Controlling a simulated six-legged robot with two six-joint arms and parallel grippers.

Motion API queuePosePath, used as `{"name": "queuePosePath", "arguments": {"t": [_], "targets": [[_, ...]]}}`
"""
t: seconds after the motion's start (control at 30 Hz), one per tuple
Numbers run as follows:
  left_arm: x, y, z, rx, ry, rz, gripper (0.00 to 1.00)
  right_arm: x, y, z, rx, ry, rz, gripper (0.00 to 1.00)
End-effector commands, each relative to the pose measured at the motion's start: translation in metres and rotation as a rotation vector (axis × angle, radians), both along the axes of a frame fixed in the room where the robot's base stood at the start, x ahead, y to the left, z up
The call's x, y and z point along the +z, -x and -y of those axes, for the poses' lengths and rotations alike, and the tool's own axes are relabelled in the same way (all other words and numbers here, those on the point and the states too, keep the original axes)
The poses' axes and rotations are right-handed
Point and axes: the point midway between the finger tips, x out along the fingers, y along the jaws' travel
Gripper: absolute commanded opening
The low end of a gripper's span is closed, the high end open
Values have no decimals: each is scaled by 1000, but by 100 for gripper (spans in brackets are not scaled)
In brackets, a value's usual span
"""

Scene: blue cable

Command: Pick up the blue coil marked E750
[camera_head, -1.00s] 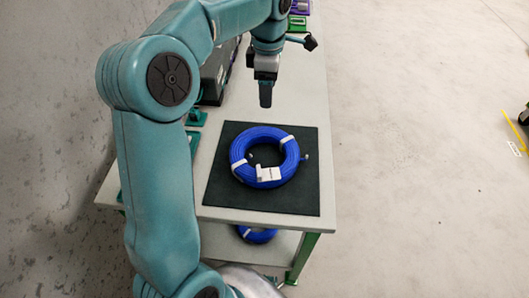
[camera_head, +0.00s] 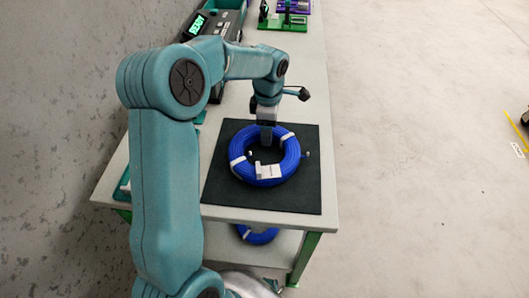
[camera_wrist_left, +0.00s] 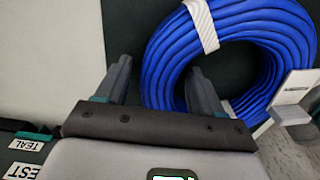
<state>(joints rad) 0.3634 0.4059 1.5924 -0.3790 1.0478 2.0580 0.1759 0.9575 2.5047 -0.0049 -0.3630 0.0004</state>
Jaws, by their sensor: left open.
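A blue coil (camera_head: 264,156) with white ties lies flat on a dark mat (camera_head: 305,203) on the table. Its white tag (camera_head: 268,170) faces the near side; I cannot read E750 on it. My left gripper (camera_head: 266,134) points down at the coil's far side. In the left wrist view, my open left gripper (camera_wrist_left: 160,72) has one finger outside the blue coil (camera_wrist_left: 165,65) and the other at its inner edge, straddling the band. I cannot tell whether the fingers touch it. My right gripper is not in view.
Another blue coil (camera_head: 256,235) lies on the lower shelf, partly hidden by the tabletop. A dark device (camera_head: 212,35) with a lit green display stands at the back left. Green and purple fixtures (camera_head: 284,20) sit at the far end.

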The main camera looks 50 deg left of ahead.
Motion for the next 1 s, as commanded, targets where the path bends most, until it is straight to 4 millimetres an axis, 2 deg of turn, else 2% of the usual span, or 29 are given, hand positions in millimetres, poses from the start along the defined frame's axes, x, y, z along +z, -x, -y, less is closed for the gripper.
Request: {"name": "queuePosePath", "arguments": {"t": [0.17, 0.2, 0.27, 0.3, 0.4, 1.0], "targets": [[0, 0, 0, 0, -1, 1, 67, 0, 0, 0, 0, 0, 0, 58], [0, 0, 0, 0, -1, 1, 61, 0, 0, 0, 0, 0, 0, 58], [0, 0, 0, 0, -1, 1, 41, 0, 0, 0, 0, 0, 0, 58], [0, 0, 0, 1, -1, 1, 28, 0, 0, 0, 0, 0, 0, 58], [0, 0, 0, 1, -1, 1, 0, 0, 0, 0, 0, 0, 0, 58], [1, 0, 0, 1, 0, 2, 0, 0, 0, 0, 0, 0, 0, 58]]}}
